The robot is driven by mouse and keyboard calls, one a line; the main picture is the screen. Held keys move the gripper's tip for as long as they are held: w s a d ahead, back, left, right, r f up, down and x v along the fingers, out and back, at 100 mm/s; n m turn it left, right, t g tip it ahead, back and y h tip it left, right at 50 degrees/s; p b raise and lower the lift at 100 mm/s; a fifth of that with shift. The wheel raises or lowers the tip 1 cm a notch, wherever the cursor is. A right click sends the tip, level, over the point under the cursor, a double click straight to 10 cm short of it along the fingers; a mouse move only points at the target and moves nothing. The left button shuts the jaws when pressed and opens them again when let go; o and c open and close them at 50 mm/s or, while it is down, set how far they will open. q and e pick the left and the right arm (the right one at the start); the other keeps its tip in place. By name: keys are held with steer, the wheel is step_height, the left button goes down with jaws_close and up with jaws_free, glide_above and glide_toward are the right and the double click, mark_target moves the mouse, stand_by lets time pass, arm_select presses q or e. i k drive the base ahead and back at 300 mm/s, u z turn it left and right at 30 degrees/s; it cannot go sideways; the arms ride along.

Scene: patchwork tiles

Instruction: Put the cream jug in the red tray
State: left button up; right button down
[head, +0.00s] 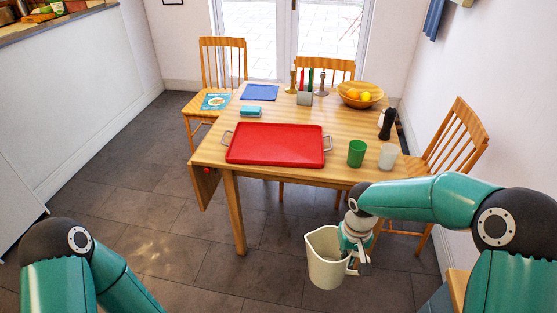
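The cream jug (325,262) is in the head view at the lower middle, held in the air in front of the table's near right edge, roughly upright. My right gripper (352,258) is shut on the jug at its right side, where the handle is; its fingers are partly hidden. The red tray (277,155) lies flat on the table, empty, with a metal handle at each end. It is behind and to the left of the jug. My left arm shows at the lower left, but its gripper is out of view.
On the wooden table (210,157), a green cup (356,153) and a white cup (388,156) stand right of the tray. A pepper mill (386,124), fruit bowl (360,95), candlesticks (322,83), blue box (250,111) and blue cloth (260,92) are farther back. Wooden chairs surround it.

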mark_target(259, 147)
steer(key=u, duration=0.6)
steer(key=i, duration=1.35)
